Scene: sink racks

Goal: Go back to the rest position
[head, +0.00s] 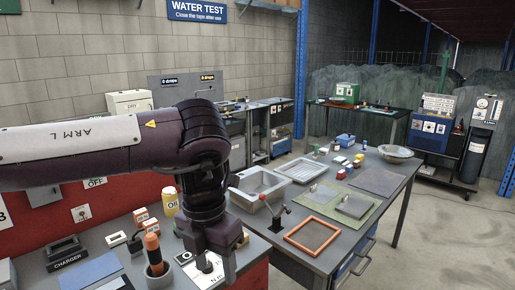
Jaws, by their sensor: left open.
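My left arm crosses the head view from the left, marked "ARM L". Its gripper (212,264) points down over the near grey bench, above or beside a white card with dark marks (205,277). The gripper looks empty; its fingertips are partly hidden by its own dark body. My right gripper is not in view. The arm hides part of the wall and of the bench behind it.
Near the left gripper are a yellow oil can (169,201), an orange-topped item in a cup (155,258) and a charger (68,251). On the right table are a grey sink (250,196), an orange frame (312,219) and a bowl (395,153). Open floor lies right.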

